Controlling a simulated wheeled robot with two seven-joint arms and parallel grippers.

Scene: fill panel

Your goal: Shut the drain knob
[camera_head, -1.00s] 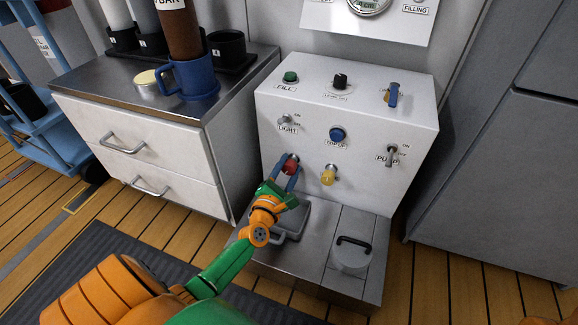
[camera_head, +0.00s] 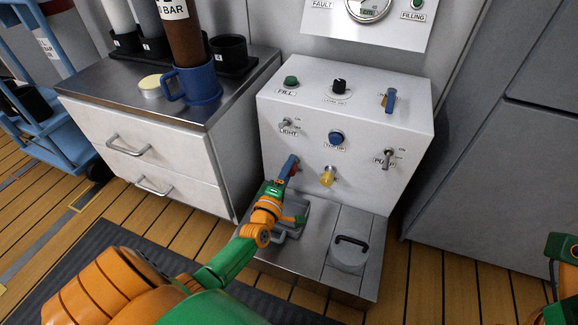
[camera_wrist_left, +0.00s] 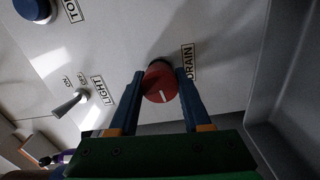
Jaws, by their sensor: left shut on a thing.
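The drain knob (camera_wrist_left: 160,84) is a round red knob with a white mark on its face. It sits on the white panel (camera_head: 345,112) beside the DRAIN label (camera_wrist_left: 188,62). In the left wrist view my left gripper (camera_wrist_left: 160,82) has its two blue fingers on either side of the knob, shut on it. In the head view my left gripper (camera_head: 289,167) reaches the lower left of the panel front, and its fingers hide most of the red knob. Part of my right arm shows at the right edge of the head view; its fingers are not in view.
A yellow knob (camera_head: 327,176) sits close to the right of the drain knob. The LIGHT switch (camera_head: 287,124), blue button (camera_head: 336,137) and PUMP switch (camera_head: 388,160) are on the same face. A metal ledge (camera_head: 310,260) lies below. A drawer cabinet (camera_head: 150,150) stands at left.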

